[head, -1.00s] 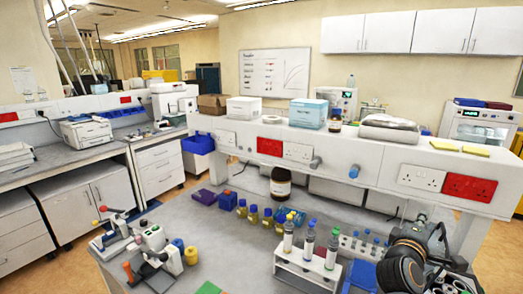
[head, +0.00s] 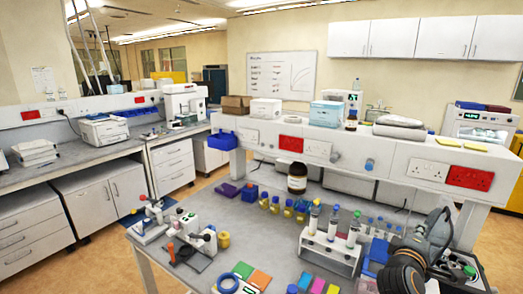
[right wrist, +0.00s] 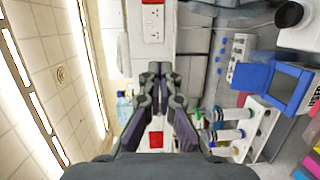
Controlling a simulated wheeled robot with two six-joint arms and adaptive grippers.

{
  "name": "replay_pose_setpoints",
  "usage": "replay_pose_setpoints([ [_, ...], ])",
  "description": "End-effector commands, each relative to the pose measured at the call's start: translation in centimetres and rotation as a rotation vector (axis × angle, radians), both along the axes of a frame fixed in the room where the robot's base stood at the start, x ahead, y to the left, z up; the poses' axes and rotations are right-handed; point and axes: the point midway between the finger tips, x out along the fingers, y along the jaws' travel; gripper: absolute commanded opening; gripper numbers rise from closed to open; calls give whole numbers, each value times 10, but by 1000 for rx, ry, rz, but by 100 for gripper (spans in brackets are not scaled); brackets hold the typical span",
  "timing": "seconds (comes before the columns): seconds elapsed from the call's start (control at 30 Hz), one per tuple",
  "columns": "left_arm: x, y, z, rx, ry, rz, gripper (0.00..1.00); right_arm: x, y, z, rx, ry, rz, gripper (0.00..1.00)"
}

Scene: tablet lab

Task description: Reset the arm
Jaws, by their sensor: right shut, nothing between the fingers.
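My right gripper (head: 441,219) is at the lower right of the head view, over the right end of the lab bench (head: 330,200). It points away toward the raised shelf. In the right wrist view the dark fingers (right wrist: 160,72) come together at their tips, with nothing between them. The gripper is shut and empty, apart from the objects on the bench. My left gripper does not show in either view.
A white rack (head: 316,257) with capped tubes stands left of my right arm; it also shows in the wrist view (right wrist: 264,138). The shelf front (head: 385,178) with sockets lies ahead.

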Motion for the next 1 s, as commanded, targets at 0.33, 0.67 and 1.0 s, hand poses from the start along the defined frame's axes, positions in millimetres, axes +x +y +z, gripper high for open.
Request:
replay_pose_setpoints([
  [0.33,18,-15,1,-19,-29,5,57,-37,29,-94,362,62,14,0],
  [0.67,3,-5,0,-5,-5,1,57,-126,90,-206,897,197,-93,0],
  [1.0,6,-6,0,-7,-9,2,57,-240,163,-267,1352,373,-342,0],
])
